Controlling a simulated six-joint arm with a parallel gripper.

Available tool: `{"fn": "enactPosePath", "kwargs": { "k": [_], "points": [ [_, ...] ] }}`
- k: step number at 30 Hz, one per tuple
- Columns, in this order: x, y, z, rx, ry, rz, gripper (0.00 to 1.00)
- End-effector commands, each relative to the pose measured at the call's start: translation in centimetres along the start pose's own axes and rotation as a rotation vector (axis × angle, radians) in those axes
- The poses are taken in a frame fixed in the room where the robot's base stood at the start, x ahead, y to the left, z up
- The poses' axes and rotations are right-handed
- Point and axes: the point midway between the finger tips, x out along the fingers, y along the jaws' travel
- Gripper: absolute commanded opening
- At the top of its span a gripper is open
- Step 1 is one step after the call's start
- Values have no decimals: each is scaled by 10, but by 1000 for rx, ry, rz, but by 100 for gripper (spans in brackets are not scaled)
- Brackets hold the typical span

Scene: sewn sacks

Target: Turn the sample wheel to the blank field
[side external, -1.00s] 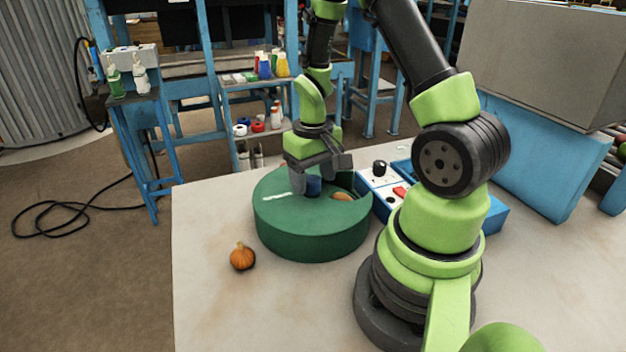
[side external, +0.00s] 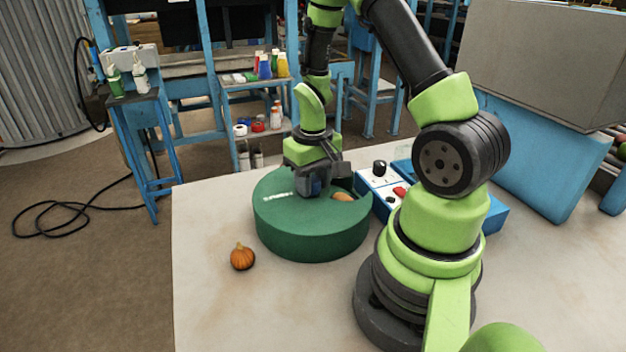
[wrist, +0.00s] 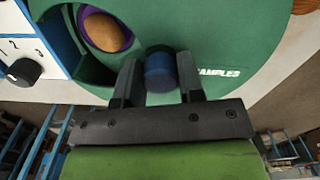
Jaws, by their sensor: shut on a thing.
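The sample wheel is a round green drum (side external: 310,235) on the table, with a white mark on its top that reads "SAMPLES" in the wrist view. A blue knob (wrist: 160,70) stands up from its top. My gripper (side external: 322,190) is over the drum, pointing down, its fingers shut on the blue knob. In the wrist view the fingers (wrist: 158,88) sit on either side of it. An opening in the drum top shows a tan rounded item (side external: 342,196); in the wrist view this item (wrist: 101,30) sits in a purple-rimmed recess.
A small orange pumpkin-like object (side external: 243,256) lies on the table (side external: 215,310) left of the drum. A white and blue control box (side external: 380,188) with a black knob and red button stands close to the drum's right. The front left table is clear.

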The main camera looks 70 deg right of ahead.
Motion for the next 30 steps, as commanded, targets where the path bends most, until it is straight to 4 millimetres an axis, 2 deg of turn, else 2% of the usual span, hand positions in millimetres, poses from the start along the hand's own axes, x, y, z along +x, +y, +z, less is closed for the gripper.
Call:
{"fn": "enactPosePath", "kwargs": {
  "k": [11, 30],
  "points": [
    [0, 0, 0, 118, 0, -1, 0],
    [0, -1, 0, 438, 0, -1, 0]
  ]
}}
